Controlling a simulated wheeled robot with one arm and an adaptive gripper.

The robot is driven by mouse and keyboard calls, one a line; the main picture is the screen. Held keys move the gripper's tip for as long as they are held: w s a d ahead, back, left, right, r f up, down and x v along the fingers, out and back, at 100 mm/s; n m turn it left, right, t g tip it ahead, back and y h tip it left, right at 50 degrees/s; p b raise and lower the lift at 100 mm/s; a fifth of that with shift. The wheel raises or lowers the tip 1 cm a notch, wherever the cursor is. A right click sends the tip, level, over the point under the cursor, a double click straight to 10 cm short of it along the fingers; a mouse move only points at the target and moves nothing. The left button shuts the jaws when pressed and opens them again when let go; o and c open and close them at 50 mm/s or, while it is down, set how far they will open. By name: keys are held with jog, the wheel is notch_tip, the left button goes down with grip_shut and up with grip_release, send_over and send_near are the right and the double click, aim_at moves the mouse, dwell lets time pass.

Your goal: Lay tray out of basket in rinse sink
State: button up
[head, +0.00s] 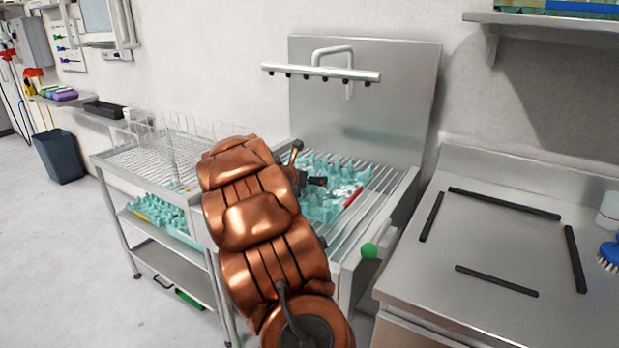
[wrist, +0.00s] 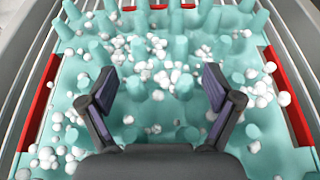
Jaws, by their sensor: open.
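A teal tray (head: 345,174) with upright pegs lies flat on the slatted bars of the rinse sink (head: 398,195), under the spray bar. In the wrist view the tray (wrist: 150,110) fills most of the picture, with red edge pieces at its sides and small white balls scattered over it. My gripper (head: 317,181) is over the tray, partly hidden by my arm in the head view. In the wrist view my gripper (wrist: 158,88) has its fingers wide apart with nothing held between them. The wire basket (head: 150,150) on the cart shows no tray inside the part I can see.
A spray bar (head: 320,73) crosses above the sink. The cart (head: 104,178) stands left, with more teal trays (head: 155,210) on its lower shelf. A steel counter (head: 500,235) with black strips is right.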

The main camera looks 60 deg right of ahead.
jog(key=shift+r, duration=0.2)
jog(key=v, duration=1.1)
jog(key=shift+f, duration=0.1)
jog(key=shift+s+a+r, duration=0.1)
jog(key=shift+a+r, duration=0.1)
jog(key=shift+a, duration=0.3)
